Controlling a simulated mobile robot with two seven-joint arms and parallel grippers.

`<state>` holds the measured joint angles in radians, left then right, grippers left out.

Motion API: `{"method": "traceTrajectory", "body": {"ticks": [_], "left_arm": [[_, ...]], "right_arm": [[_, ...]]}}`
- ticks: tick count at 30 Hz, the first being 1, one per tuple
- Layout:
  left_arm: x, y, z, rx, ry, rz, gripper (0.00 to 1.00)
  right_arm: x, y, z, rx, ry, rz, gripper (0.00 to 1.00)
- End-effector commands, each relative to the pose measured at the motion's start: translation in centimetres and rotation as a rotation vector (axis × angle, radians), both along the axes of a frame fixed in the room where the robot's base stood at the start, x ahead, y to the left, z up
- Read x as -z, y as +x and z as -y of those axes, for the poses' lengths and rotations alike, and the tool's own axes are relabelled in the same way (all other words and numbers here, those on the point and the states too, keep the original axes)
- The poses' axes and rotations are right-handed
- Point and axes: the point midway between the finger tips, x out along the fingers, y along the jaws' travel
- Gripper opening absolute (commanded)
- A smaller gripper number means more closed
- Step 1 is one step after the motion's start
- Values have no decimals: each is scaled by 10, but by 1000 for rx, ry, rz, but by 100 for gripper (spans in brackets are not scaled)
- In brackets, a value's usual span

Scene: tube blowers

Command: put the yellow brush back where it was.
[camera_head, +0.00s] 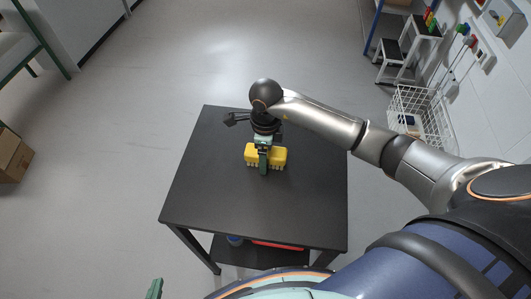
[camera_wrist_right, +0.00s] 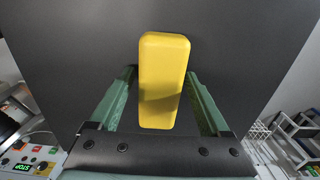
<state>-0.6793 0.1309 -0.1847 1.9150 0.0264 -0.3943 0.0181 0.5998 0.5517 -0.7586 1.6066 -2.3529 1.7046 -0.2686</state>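The yellow brush (camera_head: 251,155) is over the dark tabletop (camera_head: 215,180), its bristles pointing down. My right gripper (camera_head: 263,163) reaches down over its middle, with one green finger in front of it. In the right wrist view the brush (camera_wrist_right: 164,75) lies between the two green fingers of the right gripper (camera_wrist_right: 162,76).
The tabletop is otherwise clear. A red thing (camera_head: 278,245) and a blue thing (camera_head: 235,240) are on the shelf below. A white wire basket (camera_head: 420,115) and a step stand (camera_head: 400,50) are at the right. A cardboard box (camera_head: 10,155) is at the left.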

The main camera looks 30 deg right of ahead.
Motion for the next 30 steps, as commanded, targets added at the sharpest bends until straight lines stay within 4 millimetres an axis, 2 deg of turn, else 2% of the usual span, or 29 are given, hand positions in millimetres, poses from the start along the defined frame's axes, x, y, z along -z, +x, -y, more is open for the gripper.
{"method": "traceTrajectory", "body": {"ticks": [11, 14, 24, 30], "left_arm": [[0, 0, 0, 0, 0, 0, 0], [1, 0, 0, -1, 1, 0, 0], [6, 0, 0, -1, 1, 0, 0], [7, 0, 0, -1, 1, 0, 0]], "right_arm": [[-6, 1, 0, 0, 0, 3, 86], [-19, 1, 1, 0, -1, 4, 86], [-91, 1, 0, 0, -1, 6, 86], [-115, 0, 0, 1, 0, 2, 86]]}}
